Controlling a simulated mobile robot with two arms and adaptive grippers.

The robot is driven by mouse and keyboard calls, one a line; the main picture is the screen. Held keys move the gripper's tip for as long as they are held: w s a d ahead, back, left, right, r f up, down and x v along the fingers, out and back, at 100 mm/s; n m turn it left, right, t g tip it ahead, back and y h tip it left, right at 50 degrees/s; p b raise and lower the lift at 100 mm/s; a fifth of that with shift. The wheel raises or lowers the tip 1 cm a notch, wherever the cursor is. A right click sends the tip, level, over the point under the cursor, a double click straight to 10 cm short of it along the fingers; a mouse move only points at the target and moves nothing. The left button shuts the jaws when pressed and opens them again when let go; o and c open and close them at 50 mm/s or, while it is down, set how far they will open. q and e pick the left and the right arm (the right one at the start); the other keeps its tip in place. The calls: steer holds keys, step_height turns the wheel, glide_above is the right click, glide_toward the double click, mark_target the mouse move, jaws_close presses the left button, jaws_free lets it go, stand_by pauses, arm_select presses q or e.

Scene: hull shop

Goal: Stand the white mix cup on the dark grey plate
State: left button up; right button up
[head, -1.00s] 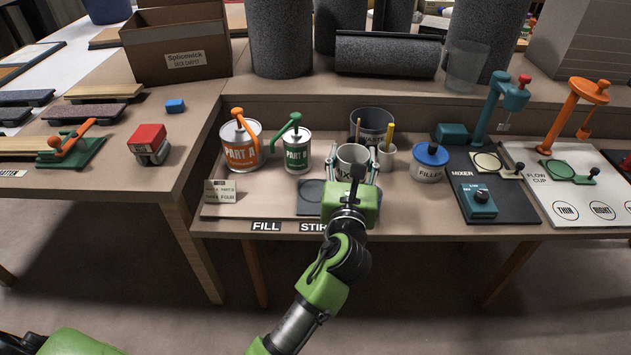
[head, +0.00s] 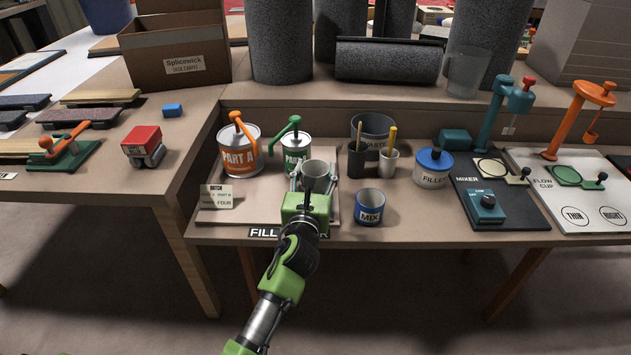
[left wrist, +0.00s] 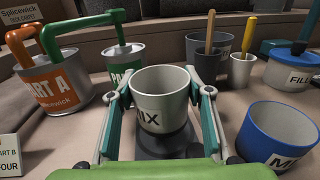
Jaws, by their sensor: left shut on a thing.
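The white mix cup (head: 316,170) is upright between the fingers of my left gripper (head: 314,182), which is shut on it. In the left wrist view the cup (left wrist: 162,100) shows dark lettering, and a finger lies along each side. The dark grey plate (left wrist: 178,143) shows below the cup in that view. I cannot tell whether the cup's base touches it. In the head view my gripper and the cup hide most of the plate. My right gripper is not in view.
A blue-banded MIX cup (head: 370,207) stands close to the right. The PART A can (head: 238,152) and PART B can (head: 295,150) stand behind to the left. A dark pot (head: 357,160), a light pot (head: 388,163) and the filler tub (head: 433,168) stand to the right.

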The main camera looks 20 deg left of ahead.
arm_select(q)
step_height(320, 180, down, 2)
steer(key=shift+f+b, duration=0.2)
steer(key=shift+b, duration=0.4)
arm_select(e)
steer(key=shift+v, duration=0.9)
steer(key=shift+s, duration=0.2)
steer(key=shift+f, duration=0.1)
arm_select(q)
steer(key=o, duration=1.1)
steer(key=shift+f, duration=0.1)
